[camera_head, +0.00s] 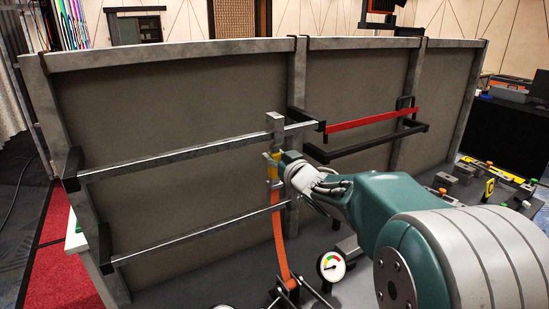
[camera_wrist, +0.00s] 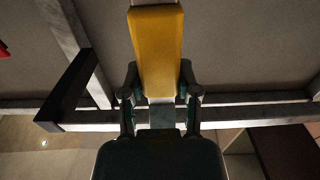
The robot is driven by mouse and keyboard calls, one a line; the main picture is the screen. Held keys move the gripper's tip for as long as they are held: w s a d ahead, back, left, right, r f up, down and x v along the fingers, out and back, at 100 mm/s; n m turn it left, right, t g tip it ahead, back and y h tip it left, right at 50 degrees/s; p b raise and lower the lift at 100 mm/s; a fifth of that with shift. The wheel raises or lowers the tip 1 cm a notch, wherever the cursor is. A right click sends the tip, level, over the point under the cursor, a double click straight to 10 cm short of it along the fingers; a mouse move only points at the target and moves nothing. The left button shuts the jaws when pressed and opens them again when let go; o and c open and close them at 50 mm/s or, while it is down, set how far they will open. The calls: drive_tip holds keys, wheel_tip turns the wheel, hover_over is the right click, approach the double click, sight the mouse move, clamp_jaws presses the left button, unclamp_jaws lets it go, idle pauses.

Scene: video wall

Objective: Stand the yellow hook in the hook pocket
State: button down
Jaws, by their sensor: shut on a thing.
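My gripper (camera_head: 286,166) is in front of the large grey panel, by its middle post. In the wrist view its fingers (camera_wrist: 158,82) lie on both sides of a yellow piece, which I take for the yellow hook (camera_wrist: 157,42). In the head view the yellow hook (camera_head: 273,164) shows as a small upright strip at the fingertips. A grey metal block (camera_head: 275,124) shows just above it and an orange strip (camera_head: 279,235) runs down below it. Whether these are joined to it I cannot tell. Its hooked end is not clear. I cannot make out the hook pocket.
Two grey rails (camera_head: 190,157) cross the left of the panel (camera_head: 180,110) on black brackets. A red bar (camera_head: 360,118) and a black bracket frame (camera_head: 370,143) are to the right. A round gauge (camera_head: 331,266) stands below my arm. Several small yellow and grey things (camera_head: 489,188) lie right.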

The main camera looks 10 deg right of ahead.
sight(277, 158)
drive_tip(key=shift+s, duration=0.15)
drive_tip(key=shift+v, duration=3.25)
drive_tip(key=shift+s+d+r, duration=0.1)
drive_tip(key=shift+s+d, duration=0.05)
drive_tip(key=shift+s, duration=0.2)
